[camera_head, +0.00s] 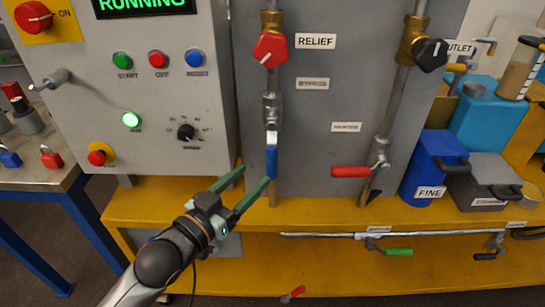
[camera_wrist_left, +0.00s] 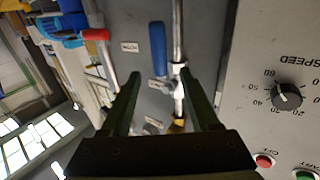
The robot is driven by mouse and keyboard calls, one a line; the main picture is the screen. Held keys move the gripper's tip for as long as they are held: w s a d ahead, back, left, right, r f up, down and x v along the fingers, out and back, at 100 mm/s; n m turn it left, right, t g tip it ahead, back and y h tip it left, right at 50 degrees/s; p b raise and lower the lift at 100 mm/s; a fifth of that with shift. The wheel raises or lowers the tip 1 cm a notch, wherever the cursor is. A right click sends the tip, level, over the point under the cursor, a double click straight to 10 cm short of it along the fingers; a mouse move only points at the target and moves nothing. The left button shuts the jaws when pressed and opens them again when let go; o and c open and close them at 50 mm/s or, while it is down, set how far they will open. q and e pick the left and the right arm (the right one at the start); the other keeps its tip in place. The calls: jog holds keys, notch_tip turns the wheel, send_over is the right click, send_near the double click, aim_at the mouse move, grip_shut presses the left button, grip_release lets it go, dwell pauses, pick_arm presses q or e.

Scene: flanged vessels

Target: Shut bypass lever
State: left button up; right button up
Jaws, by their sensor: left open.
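A blue lever (camera_head: 271,158) hangs down along a vertical pipe, below a valve body (camera_head: 271,108). A small blurred label (camera_head: 313,84), which seems to read BYPASS, is to the right of that pipe. My left gripper (camera_head: 254,175) is open and empty, its fingertips close to the lever's lower end on the left. I cannot tell whether they touch it. In the left wrist view the blue lever (camera_wrist_left: 157,48) shows ahead of my open left gripper (camera_wrist_left: 163,82), parallel to the pipe (camera_wrist_left: 177,35) and not between the fingers. My right gripper is out of view.
A red lever (camera_head: 350,171) sits crosswise on the right pipe. A red knob (camera_head: 270,49) is above the blue lever. The control panel (camera_head: 130,85) stands close on the left. A blue FINE container (camera_head: 432,165) and a grey box (camera_head: 487,180) are on the yellow shelf (camera_head: 310,212).

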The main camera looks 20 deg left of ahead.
aim_at(269, 161)
pick_arm(q)
jog(key=x, duration=0.8)
jog(key=shift+w+d, duration=0.1)
jog(key=shift+w, duration=0.2)
jog(key=shift+c, duration=0.4)
jog(key=shift+f, duration=0.1)
grip_shut()
dwell(0.6)
